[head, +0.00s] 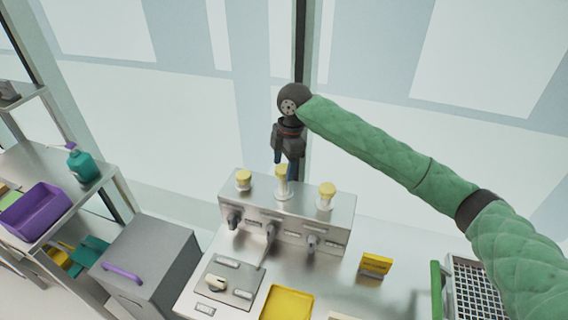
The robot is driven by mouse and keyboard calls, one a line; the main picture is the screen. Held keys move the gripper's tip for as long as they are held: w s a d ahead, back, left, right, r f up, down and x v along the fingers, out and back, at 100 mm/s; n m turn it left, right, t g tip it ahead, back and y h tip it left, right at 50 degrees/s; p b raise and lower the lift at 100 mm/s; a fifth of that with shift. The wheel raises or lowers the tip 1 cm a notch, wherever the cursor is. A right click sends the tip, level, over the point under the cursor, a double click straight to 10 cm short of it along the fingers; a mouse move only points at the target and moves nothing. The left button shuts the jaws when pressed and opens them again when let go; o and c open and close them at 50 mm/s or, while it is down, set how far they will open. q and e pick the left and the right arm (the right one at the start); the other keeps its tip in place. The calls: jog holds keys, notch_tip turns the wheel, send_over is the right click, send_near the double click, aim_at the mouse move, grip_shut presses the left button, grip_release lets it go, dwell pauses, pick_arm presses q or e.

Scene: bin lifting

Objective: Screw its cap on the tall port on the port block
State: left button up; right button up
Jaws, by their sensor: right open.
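The steel port block (240,207) stands on the steel bench. Three pale ports rise from its top, and the middle one is the tall port (283,188). A yellow cap (282,170) sits at the top of the tall port; I cannot tell how far it is screwed on. My right gripper (286,164) points down over the tall port, its fingers open at about the cap's height. I cannot tell if they touch the cap. My left gripper is not in view.
Yellow caps top the left port (243,177) and right port (327,190) close by. Levers stick out of the block's front. A yellow tray (287,303), a yellow holder (375,265) and a green-handled wire basket (470,285) are nearer. A shelf stands at left.

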jog(key=n, duration=0.2)
jog(key=shift+n, duration=0.3)
jog(key=n, duration=0.4)
jog(key=shift+g+h, duration=0.3)
jog(key=shift+g, duration=0.1)
jog(key=n+h+b, duration=0.1)
jog(key=n, duration=0.5)
jog(key=shift+s, duration=0.1)
jog(key=shift+c, duration=0.4)
